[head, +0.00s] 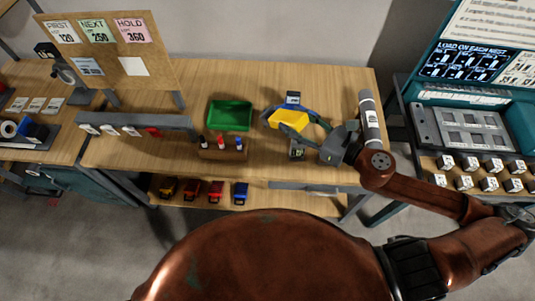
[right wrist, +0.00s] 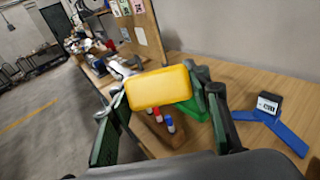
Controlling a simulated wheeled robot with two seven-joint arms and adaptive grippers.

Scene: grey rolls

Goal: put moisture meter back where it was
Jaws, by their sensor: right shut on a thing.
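A yellow block (head: 289,119), which seems to be the moisture meter, is between the fingers of my right gripper (head: 308,130), above the wooden table. The right wrist view shows the yellow block (right wrist: 158,87) tilted slightly, with a finger at each side; its display does not show. A blue stand (right wrist: 283,132) with splayed legs and a dark labelled block (right wrist: 268,104) on it is to the right there. In the head view, the labelled block (head: 293,97) is just behind the yellow block. My left gripper is not in view.
A green tray (head: 230,115) is left of the yellow block. A small dark item (head: 297,150) is close below the gripper.

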